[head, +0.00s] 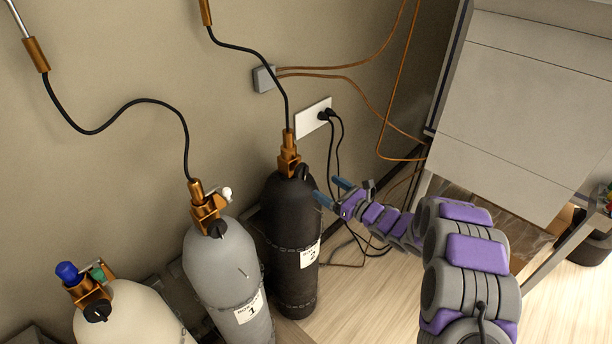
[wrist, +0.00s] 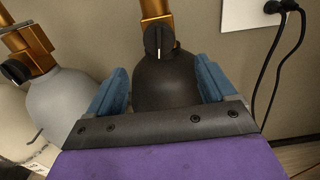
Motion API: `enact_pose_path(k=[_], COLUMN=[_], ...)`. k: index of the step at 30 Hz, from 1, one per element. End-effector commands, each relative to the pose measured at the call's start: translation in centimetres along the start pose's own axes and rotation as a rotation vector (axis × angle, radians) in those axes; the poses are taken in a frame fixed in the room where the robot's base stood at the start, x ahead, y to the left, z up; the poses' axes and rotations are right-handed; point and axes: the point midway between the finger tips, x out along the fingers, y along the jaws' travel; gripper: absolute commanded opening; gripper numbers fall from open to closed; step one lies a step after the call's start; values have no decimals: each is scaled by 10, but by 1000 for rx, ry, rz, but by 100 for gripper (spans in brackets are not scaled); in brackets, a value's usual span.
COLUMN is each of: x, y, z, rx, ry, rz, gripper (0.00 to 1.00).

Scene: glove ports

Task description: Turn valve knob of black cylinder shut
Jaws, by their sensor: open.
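The black cylinder (head: 292,240), labelled 2, stands upright by the wall with a brass valve (head: 288,152) on top. Its black valve knob (wrist: 160,42) faces my gripper in the wrist view, with a pale line on it that looks about upright. In the head view the knob (head: 302,172) is small and dark. My gripper (head: 328,191) is open to the right of the cylinder's shoulder. In the wrist view its blue fingers (wrist: 157,85) appear left and right of the cylinder's top, with the knob above and between them. Nothing is held.
A grey cylinder (head: 222,265) labelled 1 and a cream cylinder (head: 130,315) stand to the left. A wall outlet (head: 314,118) with black cables is behind. A large pale cabinet (head: 530,100) stands at the right. Wooden floor (head: 350,300) shows below my arm.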

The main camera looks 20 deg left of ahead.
Motion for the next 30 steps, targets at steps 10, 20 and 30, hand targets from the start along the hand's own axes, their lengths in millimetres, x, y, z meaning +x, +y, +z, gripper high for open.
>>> enact_pose_path(k=[10, 20, 30], x=[69, 98, 100], y=[2, 0, 0], z=[-1, -1, 0], rx=[-2, 0, 2], ry=[-1, 0, 1], rz=[3, -1, -1], gripper=[84, 84, 83])
